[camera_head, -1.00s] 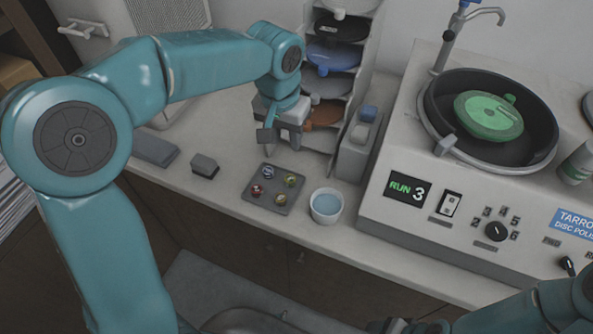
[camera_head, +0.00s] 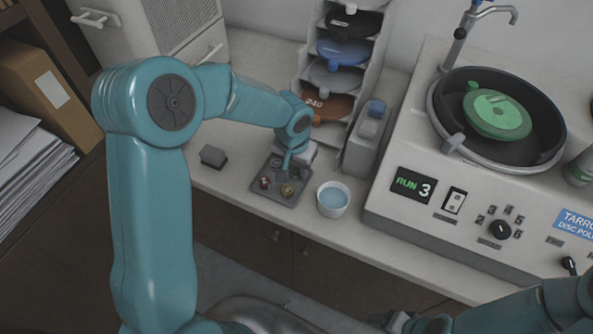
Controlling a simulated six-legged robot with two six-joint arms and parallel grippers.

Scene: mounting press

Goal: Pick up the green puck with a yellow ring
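A small grey tray (camera_head: 255,189) on the bench holds several small round pucks. A puck with red on it (camera_head: 265,183) is at the tray's left. A puck with yellow-green colouring (camera_head: 288,190) is at its front right. The back pucks are partly hidden by my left gripper, and the pucks are too small to tell surely which is green with a yellow ring. My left gripper (camera_head: 287,168) hangs low over the back of the tray, pointing down; its finger gap does not show clearly. My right gripper (camera_head: 397,323) is at the bottom edge, mostly cut off.
A white cup of blue liquid (camera_head: 333,199) stands right of the tray. A grey block (camera_head: 213,156) lies to its left. A rack of coloured discs (camera_head: 331,105) stands behind. The polishing machine (camera_head: 398,212) with its round bowl fills the right of the bench.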

